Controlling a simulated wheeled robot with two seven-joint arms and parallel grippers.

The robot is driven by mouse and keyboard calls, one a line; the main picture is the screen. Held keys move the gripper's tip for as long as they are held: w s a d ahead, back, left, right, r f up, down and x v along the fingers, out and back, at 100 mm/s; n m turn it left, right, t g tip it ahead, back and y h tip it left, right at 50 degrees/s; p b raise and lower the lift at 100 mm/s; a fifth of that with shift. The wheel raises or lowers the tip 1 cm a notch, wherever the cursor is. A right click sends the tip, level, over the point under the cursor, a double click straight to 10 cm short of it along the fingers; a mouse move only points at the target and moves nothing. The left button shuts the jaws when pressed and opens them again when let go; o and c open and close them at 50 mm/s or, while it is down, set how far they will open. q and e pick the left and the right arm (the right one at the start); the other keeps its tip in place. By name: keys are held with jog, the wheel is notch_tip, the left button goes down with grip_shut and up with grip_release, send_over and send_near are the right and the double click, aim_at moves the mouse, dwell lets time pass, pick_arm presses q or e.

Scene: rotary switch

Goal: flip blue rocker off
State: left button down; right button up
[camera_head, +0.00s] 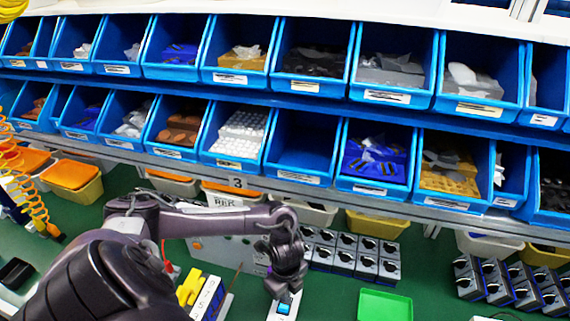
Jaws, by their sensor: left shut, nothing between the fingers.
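A blue rocker (284,308) shows on a small white switch box (275,316) near the bottom centre of the head view. My left gripper (285,292) points down right above the rocker. It is shut and holds nothing. Its fingertips are at or very near the rocker's far end; I cannot tell whether they touch it. The gripper hides part of the box, and the picture's bottom edge cuts the rest. The rocker's tilt is too small to read. My right gripper is not in view.
Left of the box are a white strip of switches (207,298) and a yellow block (189,288). A green tray (385,306) lies to the right on the green table. Black switch boxes (366,262) stand behind. Blue bins (303,150) fill the rack at the back.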

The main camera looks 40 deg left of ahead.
pick_arm(q)
jog(key=shift+f+b, duration=0.65)
jog(key=shift+f, duration=0.3)
dwell(0.7)
notch_tip(320, 180, up, 7)
jog(key=p, duration=0.7)
jog(key=shift+r, duration=0.1)
dwell(0.6)
